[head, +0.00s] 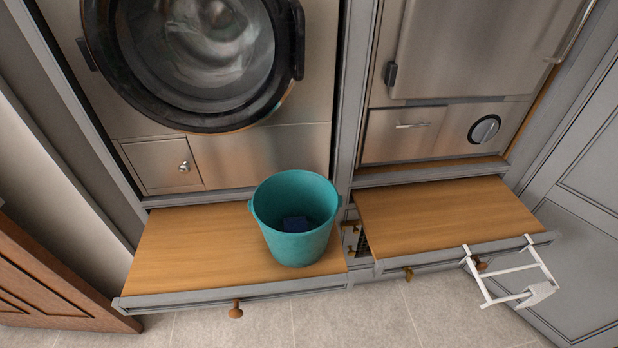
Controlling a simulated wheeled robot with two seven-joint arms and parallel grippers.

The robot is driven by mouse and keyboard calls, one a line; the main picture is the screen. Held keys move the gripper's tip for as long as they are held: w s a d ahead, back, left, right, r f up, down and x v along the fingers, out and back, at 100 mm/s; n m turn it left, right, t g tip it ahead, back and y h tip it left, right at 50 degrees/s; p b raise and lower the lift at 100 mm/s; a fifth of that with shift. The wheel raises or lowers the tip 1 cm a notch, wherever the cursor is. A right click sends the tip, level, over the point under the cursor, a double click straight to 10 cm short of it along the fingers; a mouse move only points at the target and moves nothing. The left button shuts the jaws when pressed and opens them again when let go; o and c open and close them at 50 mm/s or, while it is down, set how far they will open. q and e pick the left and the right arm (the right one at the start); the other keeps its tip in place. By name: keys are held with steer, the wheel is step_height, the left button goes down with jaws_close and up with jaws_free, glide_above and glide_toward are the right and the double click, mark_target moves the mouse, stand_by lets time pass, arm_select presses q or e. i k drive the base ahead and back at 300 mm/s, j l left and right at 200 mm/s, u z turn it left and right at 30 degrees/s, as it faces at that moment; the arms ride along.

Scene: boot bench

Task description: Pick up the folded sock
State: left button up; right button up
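A dark blue folded item (297,224), which looks like the folded sock, lies at the bottom of a teal bucket (294,246). The bucket stands upright on the left wooden pull-out shelf (190,250), near its right end. The bucket's wall hides part of its inside. Neither of my grippers is in the head view.
The right wooden shelf (440,215) is bare, with a white rack (510,275) hung over its front edge. A washing machine door (200,60) and a steel appliance (450,60) stand behind. The left part of the left shelf is clear. A brown wooden door (50,275) is at left.

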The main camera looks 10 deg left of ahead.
mark_target(539, 291)
steer(key=z, duration=1.65)
